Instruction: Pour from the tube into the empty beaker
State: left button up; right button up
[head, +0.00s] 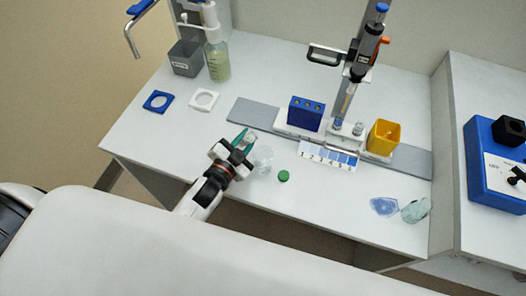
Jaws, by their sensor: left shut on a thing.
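My left gripper (238,148) reaches in over the front edge of the bench and is shut on a small clear tube (250,137), mostly hidden between the teal fingertips. How far the tube is tilted and what is in it are too small to tell. A clear glass beaker (263,159) stands on the bench just right of the gripper, close to the fingers. It looks empty. A green cap (284,176) lies on the bench right of the beaker. My right gripper is not in view.
Behind stand a blue tube block (306,114), a dosing stand (363,60), a yellow box (383,137) and a numbered strip (328,157). A bottle (217,62), grey bin (186,58) and two square frames are at left. Crumpled film (384,206) lies front right.

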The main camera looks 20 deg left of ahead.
pick_arm(q)
jog(key=shift+d+r+m, duration=0.2)
jog(key=shift+d+m, duration=0.05)
jog(key=shift+m, duration=0.25)
jog(key=shift+r, duration=0.1)
jog(key=shift+r+m, duration=0.15)
jog(key=shift+m, duration=0.35)
dwell(0.4)
jog(key=shift+a+f+m+y+b, duration=0.15)
jog(key=shift+f+m+y+b, duration=0.25)
jog(key=shift+m+b, duration=0.35)
dwell(1.8)
jog(key=shift+r+m, duration=0.35)
jog(key=shift+m, duration=0.4)
dwell(1.7)
jog(key=shift+a+f+m+y+b, duration=0.1)
jog(key=shift+f+m+y+b, duration=0.2)
jog(key=shift+m, duration=0.1)
dwell(1.1)
